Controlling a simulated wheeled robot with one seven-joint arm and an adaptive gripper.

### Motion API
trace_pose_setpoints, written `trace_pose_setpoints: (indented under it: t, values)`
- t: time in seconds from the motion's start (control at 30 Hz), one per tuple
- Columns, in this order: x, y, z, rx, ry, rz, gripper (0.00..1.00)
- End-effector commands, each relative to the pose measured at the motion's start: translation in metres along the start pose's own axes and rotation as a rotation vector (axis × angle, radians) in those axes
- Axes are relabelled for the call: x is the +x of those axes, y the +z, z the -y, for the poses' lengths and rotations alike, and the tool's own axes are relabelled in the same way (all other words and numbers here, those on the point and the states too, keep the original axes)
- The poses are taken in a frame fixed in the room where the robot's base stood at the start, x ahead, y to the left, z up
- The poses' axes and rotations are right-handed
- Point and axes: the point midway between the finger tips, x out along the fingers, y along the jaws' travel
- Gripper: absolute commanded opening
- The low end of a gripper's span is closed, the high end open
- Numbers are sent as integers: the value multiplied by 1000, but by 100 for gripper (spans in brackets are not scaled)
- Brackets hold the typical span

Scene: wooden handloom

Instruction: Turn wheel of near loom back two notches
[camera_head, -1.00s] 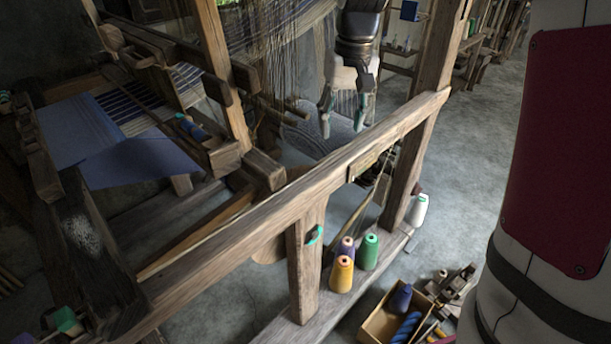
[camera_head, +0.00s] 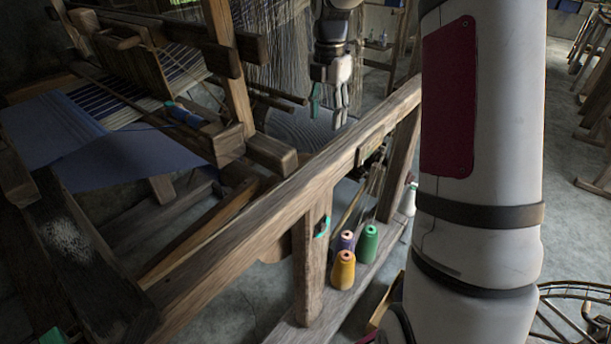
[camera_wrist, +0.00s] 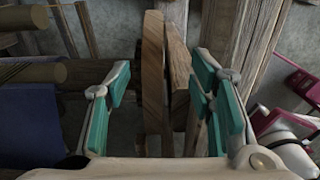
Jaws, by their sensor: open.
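In the wrist view a wooden wheel (camera_wrist: 153,72) shows nearly edge-on, with a second wooden piece (camera_wrist: 179,75) against its right side. My gripper (camera_wrist: 163,76) is open, its teal-padded fingers apart on the left and right of the wheel in the picture. I see no clear contact, and the depth between them is hard to judge. In the head view my gripper (camera_head: 328,104) hangs beyond the loom's long beam (camera_head: 290,195). A rounded wooden edge (camera_head: 276,248), perhaps the wheel, shows below the beam, mostly hidden by it and the post (camera_head: 311,262). The notches cannot be made out.
Yellow (camera_head: 343,270), purple (camera_head: 346,241) and green (camera_head: 368,244) thread cones stand on the lower rail beside the post. Blue cloth (camera_head: 130,153) lies on the loom at left. In the wrist view a wooden post (camera_wrist: 232,45) rises close behind the right finger.

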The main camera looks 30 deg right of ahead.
Motion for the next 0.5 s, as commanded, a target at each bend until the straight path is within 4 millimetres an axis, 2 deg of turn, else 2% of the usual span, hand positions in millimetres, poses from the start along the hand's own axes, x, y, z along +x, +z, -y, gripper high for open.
trace_pose_setpoints:
  t: [0.03,0.2,0.33,0.5]
  values:
    - [11,2,-2,-8,0,0,49]
    - [37,4,-9,-4,0,0,49]
    - [50,4,-11,-3,0,0,49]
    - [57,5,-12,-2,0,0,49]
